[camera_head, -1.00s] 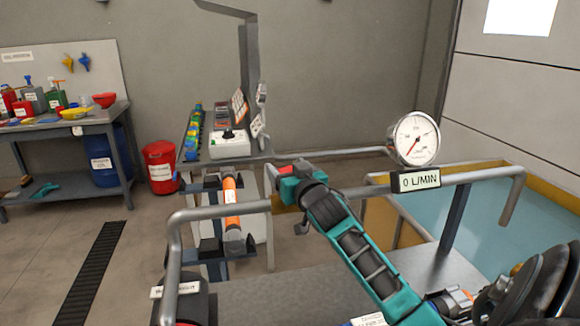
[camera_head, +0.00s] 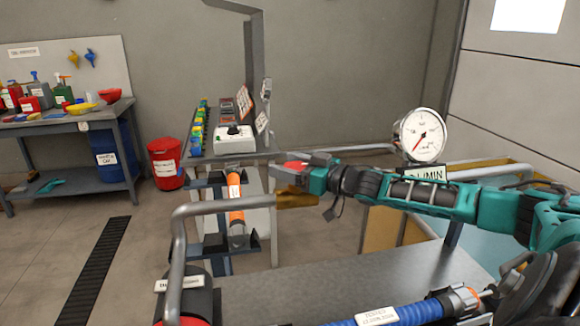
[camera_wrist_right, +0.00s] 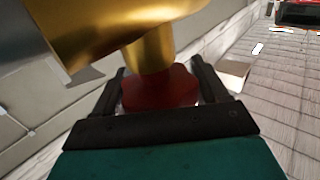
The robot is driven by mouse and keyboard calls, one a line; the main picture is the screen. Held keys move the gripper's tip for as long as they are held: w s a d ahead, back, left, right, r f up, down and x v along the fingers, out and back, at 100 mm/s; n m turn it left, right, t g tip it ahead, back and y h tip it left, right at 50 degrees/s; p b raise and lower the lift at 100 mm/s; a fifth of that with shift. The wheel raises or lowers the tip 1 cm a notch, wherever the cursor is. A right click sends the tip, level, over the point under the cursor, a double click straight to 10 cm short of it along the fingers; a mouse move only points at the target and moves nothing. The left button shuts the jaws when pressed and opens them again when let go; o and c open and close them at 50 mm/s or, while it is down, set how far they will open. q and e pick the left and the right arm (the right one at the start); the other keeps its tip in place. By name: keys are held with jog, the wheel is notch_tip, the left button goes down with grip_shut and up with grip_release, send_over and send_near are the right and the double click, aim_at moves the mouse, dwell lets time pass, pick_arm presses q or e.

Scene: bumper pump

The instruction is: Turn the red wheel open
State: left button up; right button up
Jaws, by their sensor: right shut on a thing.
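The red wheel (camera_wrist_right: 160,88) is at the centre of the right wrist view, on a brass valve stem (camera_wrist_right: 148,52). My right gripper (camera_wrist_right: 168,85) has a dark finger on each side of the wheel and is shut on it. In the head view my right gripper (camera_head: 285,172) reaches left to the pipe, with a bit of the red wheel (camera_head: 296,164) showing beside it. The brass valve body (camera_head: 297,200) shows just below. My left gripper is not in view.
A grey bench (camera_head: 330,275) with a bent pipe rail (camera_head: 177,245) lies in front. A blue hose (camera_head: 400,314) runs along the near edge. A control box (camera_head: 234,141) stands on a stand at the back. A red bin (camera_head: 166,165) and a workbench are at the left.

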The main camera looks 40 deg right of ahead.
aim_at(288, 165)
jog(key=shift+s+a+n+g+y+p, duration=0.1)
jog(key=shift+a+n+g+y+p, duration=0.05)
jog(key=shift+n+g+y, duration=1.25)
jog(key=shift+s+a+n+g+y+p, duration=0.15)
jog(key=shift+n+g+y, duration=0.45)
jog(key=shift+n+y, duration=0.9)
jog(key=shift+a+m+y, duration=0.1)
jog(key=shift+m+y, duration=0.2)
jog(key=shift+y, duration=0.3)
jog(key=o, duration=1)
jog(key=shift+c, duration=0.2)
notch_tip(288, 165, up, 20)
